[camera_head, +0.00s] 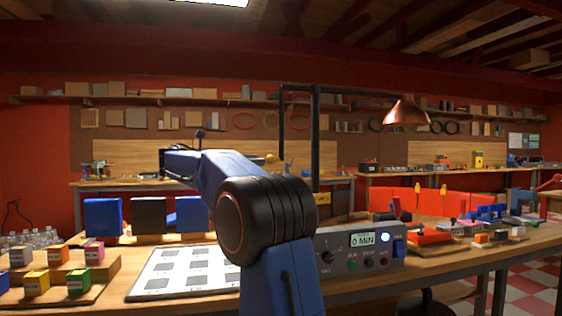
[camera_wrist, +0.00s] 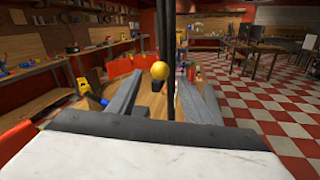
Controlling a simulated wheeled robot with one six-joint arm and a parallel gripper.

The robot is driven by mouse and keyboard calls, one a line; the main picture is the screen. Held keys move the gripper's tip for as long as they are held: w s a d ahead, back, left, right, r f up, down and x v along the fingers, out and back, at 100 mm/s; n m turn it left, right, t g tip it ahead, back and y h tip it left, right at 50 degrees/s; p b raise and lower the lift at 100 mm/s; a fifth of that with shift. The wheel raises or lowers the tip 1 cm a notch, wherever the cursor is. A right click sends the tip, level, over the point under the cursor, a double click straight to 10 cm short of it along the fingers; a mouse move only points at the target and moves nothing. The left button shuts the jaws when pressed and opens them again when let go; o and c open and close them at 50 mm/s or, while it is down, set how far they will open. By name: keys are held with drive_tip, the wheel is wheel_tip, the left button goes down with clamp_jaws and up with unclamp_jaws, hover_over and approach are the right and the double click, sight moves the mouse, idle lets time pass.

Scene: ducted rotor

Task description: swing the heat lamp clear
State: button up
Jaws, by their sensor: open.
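The heat lamp has a copper shade (camera_head: 406,112) hanging on the right end of a dark crossbar. Its black post (camera_head: 315,140) rises behind the control box (camera_head: 358,248). A thin dark rod drops from the crossbar's left end towards a yellow ball knob (camera_head: 272,158). In the wrist view the yellow knob (camera_wrist: 160,70) appears in front of dark uprights. My gripper (camera_wrist: 160,98) is open and empty, its two grey fingers spread, with the knob ahead between their lines. I see no contact. My arm hides the fingers in the head view.
A white sheet with grey squares (camera_head: 185,271) lies on the bench, with small coloured boxes (camera_head: 37,282) at left. Blue and black panels (camera_head: 148,215) stand behind. Red tools (camera_head: 428,235) lie at right.

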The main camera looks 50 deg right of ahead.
sight(281, 159)
drive_tip(key=x, duration=1.1)
clamp_jaws()
